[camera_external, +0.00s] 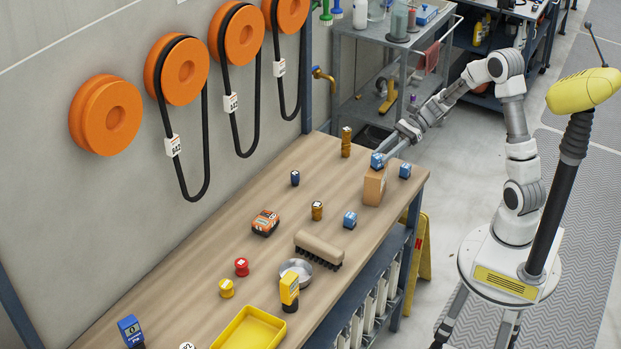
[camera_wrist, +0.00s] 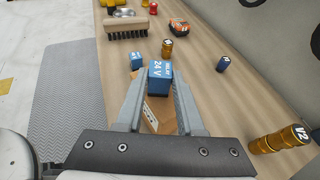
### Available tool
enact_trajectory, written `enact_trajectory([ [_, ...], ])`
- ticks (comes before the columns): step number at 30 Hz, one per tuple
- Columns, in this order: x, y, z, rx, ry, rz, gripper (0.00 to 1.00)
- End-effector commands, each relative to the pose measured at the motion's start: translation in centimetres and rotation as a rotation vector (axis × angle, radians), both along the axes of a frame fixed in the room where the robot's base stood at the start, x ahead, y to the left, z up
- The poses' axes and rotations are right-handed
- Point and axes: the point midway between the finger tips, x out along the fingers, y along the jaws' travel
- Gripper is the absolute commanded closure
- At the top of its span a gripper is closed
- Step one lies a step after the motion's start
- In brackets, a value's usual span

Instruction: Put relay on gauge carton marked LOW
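A blue relay marked 24 V (camera_wrist: 160,76) sits between the tips of my gripper (camera_wrist: 161,92), whose fingers meet its sides. In the external view the relay (camera_external: 377,160) is right at the top of a brown carton (camera_external: 374,188); I cannot tell whether it rests on it or hovers just above. My gripper (camera_external: 387,151) reaches in from the upper right. The carton (camera_wrist: 156,116) shows below and between the fingers in the wrist view, with a pale label I cannot read. It stands near the bench's right edge.
Other blue blocks stand right of the carton (camera_external: 405,171) and nearer the bench middle (camera_external: 350,220). A tall gold cylinder stack (camera_external: 346,142) stands behind. A small gold cylinder (camera_external: 317,211), dark blue cylinder (camera_external: 295,178) and brush (camera_external: 318,249) are farther along the wooden bench (camera_external: 205,275).

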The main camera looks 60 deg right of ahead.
Motion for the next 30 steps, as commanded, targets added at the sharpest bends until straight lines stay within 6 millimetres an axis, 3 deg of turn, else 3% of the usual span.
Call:
enact_trajectory([
  [1, 0.0, 0.0, 0.0, 0.000, 0.000, 0.000, 0.55],
  [5, 0.0, 0.0, 0.0, 0.000, 0.000, 0.000, 0.34],
  [16, -0.1, -0.3, 0.5, 0.000, -0.001, -0.002, 0.34],
  [30, -3.3, -8.0, 4.0, -0.001, 0.000, -0.003, 0.34],
])
